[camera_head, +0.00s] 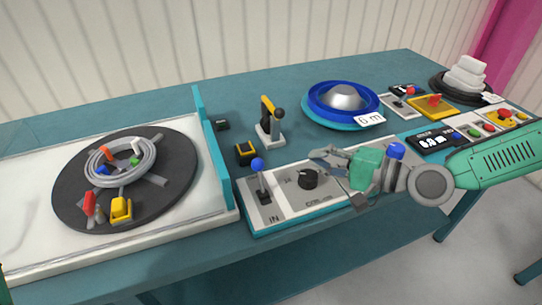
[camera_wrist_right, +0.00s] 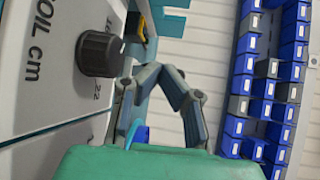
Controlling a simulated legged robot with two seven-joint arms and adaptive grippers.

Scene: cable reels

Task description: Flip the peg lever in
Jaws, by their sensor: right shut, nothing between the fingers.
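The lever with a blue ball knob (camera_head: 257,166) stands up at the left end of the light control panel (camera_head: 283,214), beside the word IN. My right gripper (camera_head: 329,166) is to the right of this lever, past the black dial (camera_head: 308,179), and apart from the lever. It is shut and empty. In the right wrist view, the fingers (camera_wrist_right: 165,72) are right of the dial (camera_wrist_right: 100,52); the IN lever cannot be made out there. My left gripper is not in view.
A turntable with a grey cable coil (camera_head: 120,160) is at left, beside a teal upright plate (camera_head: 213,150). A black-and-yellow handled device (camera_head: 268,122) stands behind the panel. A blue reel (camera_head: 341,101) marked 6 m is at the back. More controls (camera_head: 480,125) are at right.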

